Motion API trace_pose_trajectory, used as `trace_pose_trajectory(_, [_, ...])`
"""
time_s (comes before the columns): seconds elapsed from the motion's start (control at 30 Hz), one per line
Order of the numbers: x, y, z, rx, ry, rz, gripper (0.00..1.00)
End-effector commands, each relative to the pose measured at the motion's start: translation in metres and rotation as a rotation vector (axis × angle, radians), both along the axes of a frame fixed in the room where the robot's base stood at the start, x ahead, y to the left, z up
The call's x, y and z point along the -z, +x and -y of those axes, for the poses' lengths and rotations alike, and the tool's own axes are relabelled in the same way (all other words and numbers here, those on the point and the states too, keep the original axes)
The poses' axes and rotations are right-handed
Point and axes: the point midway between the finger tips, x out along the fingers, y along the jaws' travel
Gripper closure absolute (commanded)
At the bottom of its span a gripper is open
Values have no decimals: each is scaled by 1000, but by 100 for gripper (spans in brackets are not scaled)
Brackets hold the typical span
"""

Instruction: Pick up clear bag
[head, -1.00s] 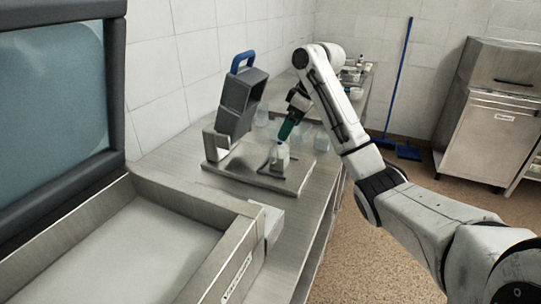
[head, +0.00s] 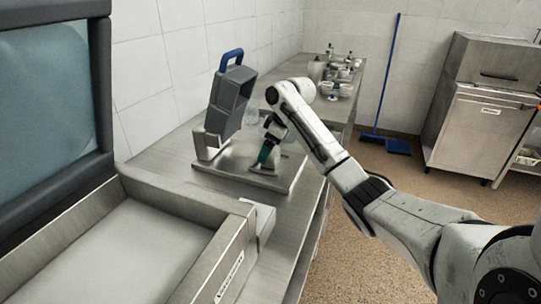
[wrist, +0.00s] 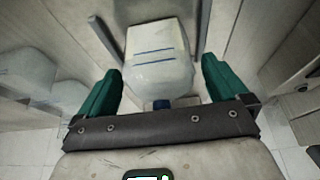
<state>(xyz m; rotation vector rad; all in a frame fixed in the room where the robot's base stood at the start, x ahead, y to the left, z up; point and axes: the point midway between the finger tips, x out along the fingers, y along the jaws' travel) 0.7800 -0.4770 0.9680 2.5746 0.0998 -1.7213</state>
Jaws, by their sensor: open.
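In the wrist view, a whitish, translucent pouch-like thing (wrist: 158,65) with two blue lines and a blue piece at its near end lies between my fingers; it looks like the clear bag. My gripper (wrist: 161,66) is open, with one green finger on each side of it and gaps showing. In the head view my gripper (head: 264,158) points down over the metal stand plate (head: 225,170), and it mostly hides the bag there. Other translucent containers show at the left of the wrist view (wrist: 28,70).
A grey device with a blue handle (head: 231,95) stands left of my gripper, close by. A metal-rimmed tray (head: 212,252) is at the front. Several bottles and jars (head: 340,75) stand at the counter's far end. The tiled wall (head: 185,50) runs behind.

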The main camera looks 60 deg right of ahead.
Motion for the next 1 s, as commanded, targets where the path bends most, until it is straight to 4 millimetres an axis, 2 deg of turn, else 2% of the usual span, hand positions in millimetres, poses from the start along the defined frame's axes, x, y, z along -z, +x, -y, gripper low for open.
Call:
trace_pose_trajectory(0.13, [0, 0, 0, 0, 0, 0, 2])
trace_pose_trajectory(0.7, [-1, 0, 0, -1, -1, 1, 56])
trace_pose_trajectory(1.0, [-4, 0, 0, -1, -1, 2, 58])
